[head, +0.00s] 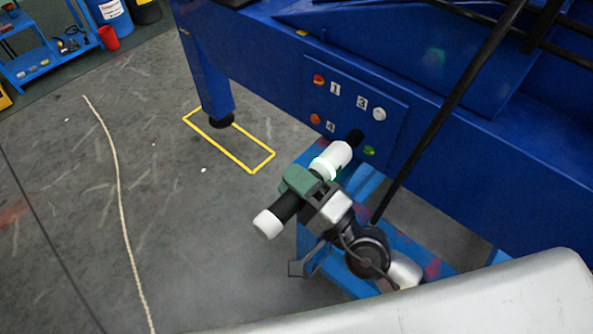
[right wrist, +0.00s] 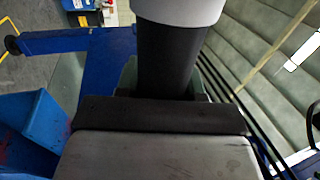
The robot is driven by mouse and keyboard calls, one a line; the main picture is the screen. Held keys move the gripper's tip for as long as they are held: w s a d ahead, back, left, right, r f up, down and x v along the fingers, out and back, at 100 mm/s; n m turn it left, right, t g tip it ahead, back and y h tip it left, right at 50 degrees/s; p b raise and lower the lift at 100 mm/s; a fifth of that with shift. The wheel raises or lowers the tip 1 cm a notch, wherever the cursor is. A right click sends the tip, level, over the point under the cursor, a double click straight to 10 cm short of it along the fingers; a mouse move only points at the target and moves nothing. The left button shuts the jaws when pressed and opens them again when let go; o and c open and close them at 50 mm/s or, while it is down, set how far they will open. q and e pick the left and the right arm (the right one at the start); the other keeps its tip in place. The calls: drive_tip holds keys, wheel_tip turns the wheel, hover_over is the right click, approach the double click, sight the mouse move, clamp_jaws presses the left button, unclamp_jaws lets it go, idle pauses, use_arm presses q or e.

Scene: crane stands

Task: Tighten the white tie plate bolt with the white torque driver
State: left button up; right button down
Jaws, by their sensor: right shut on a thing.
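My right gripper (head: 311,190) is shut around the black grip of the white torque driver (head: 331,160). The driver has a white collar, a white end cap at lower left and a black tip pointing up and right to the blue plate (head: 345,95). The white bolt (head: 379,114) is on that plate beside the label 3. The tip appears just below and left of the white bolt, near the green bolt (head: 369,150); I cannot tell whether it touches the plate. In the right wrist view the driver's black grip (right wrist: 178,60) and pale cap stand over the gripper. My left gripper is out of view.
A black bar slants past the plate's right side. A blue leg stands by a yellow floor outline (head: 252,171). A rope (head: 118,190) lies on the open floor at left.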

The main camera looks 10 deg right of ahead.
sight(323, 153)
drive_tip(key=shift+r, duration=0.1)
idle(0.3)
drive_tip(key=shift+w+d+b, duration=0.4)
drive_tip(key=shift+w+d, duration=0.1)
drive_tip(key=shift+d, duration=0.15)
drive_tip(key=shift+w+d+b, duration=0.4)
drive_tip(key=shift+w+d, duration=0.25)
drive_tip(key=shift+d, duration=0.2)
drive_tip(key=shift+w+d+b, duration=0.35)
drive_tip(key=shift+w+d, duration=0.25)
drive_tip(key=shift+d, duration=0.2)
drive_tip(key=shift+w+d+b, duration=0.5)
drive_tip(key=shift+w+d, duration=0.05)
drive_tip(key=shift+d, duration=0.2)
drive_tip(key=shift+w+d+r+b, duration=0.1)
drive_tip(key=shift+d+b, duration=0.05)
drive_tip(key=shift+b, duration=0.2)
idle(3.9)
